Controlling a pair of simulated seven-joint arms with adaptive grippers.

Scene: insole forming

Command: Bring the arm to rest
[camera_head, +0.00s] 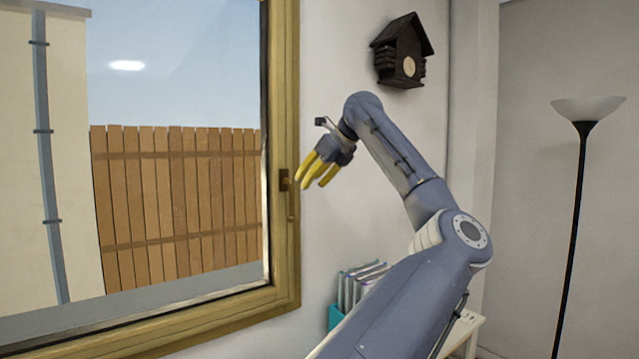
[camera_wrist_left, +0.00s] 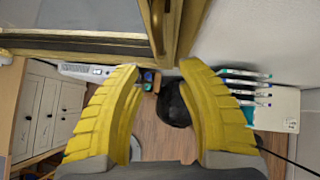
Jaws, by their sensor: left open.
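My left gripper (camera_head: 318,170) has yellow fingers and is raised in front of the wall, just right of the window frame and near its handle (camera_head: 290,190). Its arm is bent, with the elbow at the lower right. I cannot tell from the head view whether the fingers touch the window frame. My right gripper is in neither view.
The wooden window frame (camera_head: 285,120) stands left of the gripper. A dark birdhouse clock (camera_head: 403,50) hangs above the arm. Binders (camera_head: 358,284) stand on a small white table (camera_head: 466,328) behind the arm. A floor lamp (camera_head: 580,180) stands at right. Drawers (camera_wrist_left: 38,115) show in the left wrist view.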

